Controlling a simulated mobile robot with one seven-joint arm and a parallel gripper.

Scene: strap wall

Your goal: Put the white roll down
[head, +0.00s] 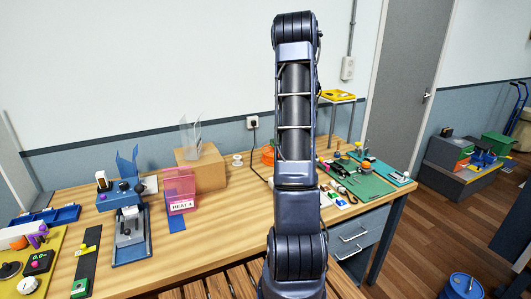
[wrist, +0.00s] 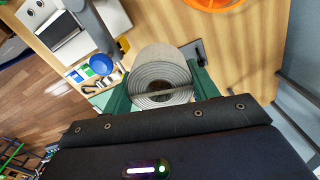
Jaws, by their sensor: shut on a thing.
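The white roll (wrist: 163,74) shows end-on in the wrist view, with its spiral layers facing the camera. My gripper (wrist: 161,88) is shut on it, with a green finger on each side. Light wooden tabletop (wrist: 235,58) shows behind the roll; I cannot tell whether the roll touches it. In the head view my own arm stands in the middle and hides the gripper and the held roll. The wooden workbench (head: 228,208) runs along the wall there.
A cardboard box (head: 203,170), a pink bin marked HEAT 4 (head: 180,190) and a blue-grey device (head: 130,232) stand left of my arm. Small white rings (head: 237,160) lie near the box. A green mat (head: 362,183) with tools is at right. An orange ring (wrist: 212,3) lies near the roll.

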